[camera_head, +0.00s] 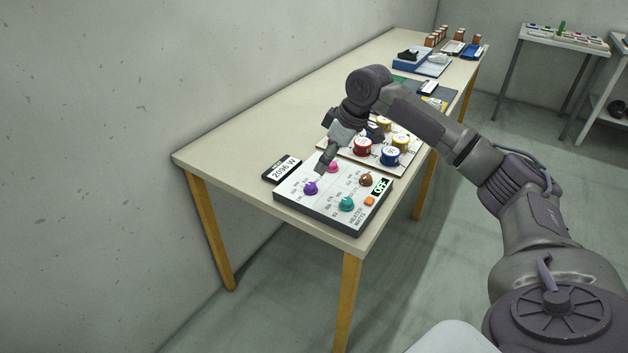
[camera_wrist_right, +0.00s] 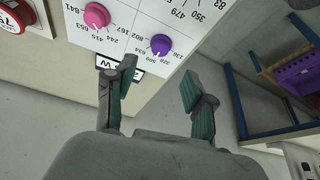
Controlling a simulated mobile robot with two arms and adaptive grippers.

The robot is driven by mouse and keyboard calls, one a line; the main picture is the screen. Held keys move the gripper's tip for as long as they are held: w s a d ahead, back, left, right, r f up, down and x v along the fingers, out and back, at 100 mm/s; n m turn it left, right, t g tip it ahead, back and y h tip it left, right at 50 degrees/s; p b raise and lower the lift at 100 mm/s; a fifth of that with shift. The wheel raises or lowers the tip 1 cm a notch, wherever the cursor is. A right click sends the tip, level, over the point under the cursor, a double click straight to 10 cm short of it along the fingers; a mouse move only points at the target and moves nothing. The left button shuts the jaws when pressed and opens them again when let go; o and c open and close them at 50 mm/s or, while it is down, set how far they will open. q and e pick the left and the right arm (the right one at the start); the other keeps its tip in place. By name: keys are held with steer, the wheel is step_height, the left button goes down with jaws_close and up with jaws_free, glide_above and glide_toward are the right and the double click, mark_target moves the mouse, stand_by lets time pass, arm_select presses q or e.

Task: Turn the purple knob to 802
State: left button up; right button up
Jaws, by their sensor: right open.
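The purple knob (camera_head: 310,187) sits on a white control panel (camera_head: 325,222) at the near end of the table. It also shows in the right wrist view (camera_wrist_right: 161,45), with printed numbers around it; its pointer setting is too small to read. My right gripper (camera_head: 323,169) is over the panel close to the purple knob. In the right wrist view its two fingers (camera_wrist_right: 158,82) are apart with nothing between them, and the knob lies just beyond the gap. My left gripper is not in view.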

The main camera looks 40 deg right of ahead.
mark_target(311, 185)
steer(key=x, duration=0.8)
steer(key=shift+w+a+f, duration=0.1)
steer(key=shift+f, duration=0.15)
jaws_close()
